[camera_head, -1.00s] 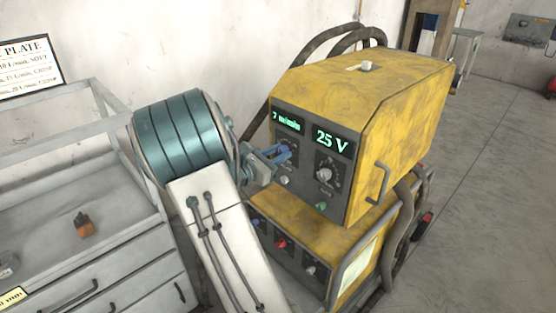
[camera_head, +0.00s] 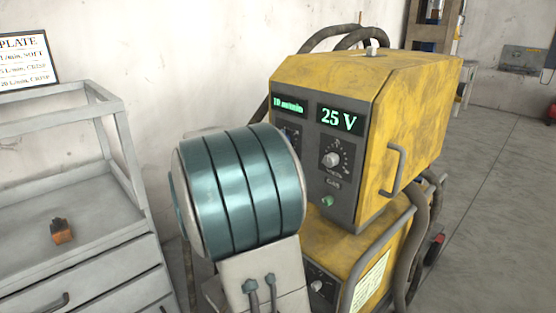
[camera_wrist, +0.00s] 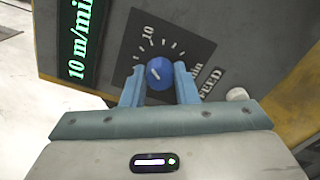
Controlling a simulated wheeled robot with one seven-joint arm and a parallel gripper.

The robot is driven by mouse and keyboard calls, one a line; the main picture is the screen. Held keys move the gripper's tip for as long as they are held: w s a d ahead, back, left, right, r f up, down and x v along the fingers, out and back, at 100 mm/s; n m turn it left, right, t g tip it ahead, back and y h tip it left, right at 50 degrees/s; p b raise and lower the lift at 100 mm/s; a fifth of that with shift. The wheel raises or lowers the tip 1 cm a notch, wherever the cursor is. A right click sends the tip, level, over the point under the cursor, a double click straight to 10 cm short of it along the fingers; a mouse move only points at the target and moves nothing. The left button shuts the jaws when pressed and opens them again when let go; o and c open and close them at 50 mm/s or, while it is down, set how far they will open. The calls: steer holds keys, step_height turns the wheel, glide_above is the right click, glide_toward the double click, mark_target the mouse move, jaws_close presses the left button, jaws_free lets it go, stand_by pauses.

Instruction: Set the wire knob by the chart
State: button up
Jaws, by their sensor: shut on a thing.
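The wire knob (camera_wrist: 158,72) is a blue round knob with a white pointer line, on a black dial labelled FEED in the wrist view. My gripper (camera_wrist: 158,84) has its two blue fingers on either side of it, shut on it. The wire display reads 10 m/min in the wrist view (camera_wrist: 77,38) and also shows in the head view (camera_head: 289,103).
The yellow welder (camera_head: 420,105) also has a 25 V display (camera_head: 340,120) with a grey knob (camera_head: 331,159) below it. A paper sheet (camera_head: 371,282) is on the lower unit's side. A grey bench (camera_head: 90,215) with a small orange-brown object (camera_head: 61,232) stands left.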

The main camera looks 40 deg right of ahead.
steer(key=shift+f+m+b, duration=0.1)
steer(key=shift+m+b, duration=1)
steer(key=shift+b, duration=0.4)
steer(key=o, duration=1)
steer(key=a, duration=0.9)
steer(key=s+a, duration=0.1)
steer(key=a, duration=0.4)
steer(key=shift+p, duration=0.35)
steer(key=shift+d, duration=0.1)
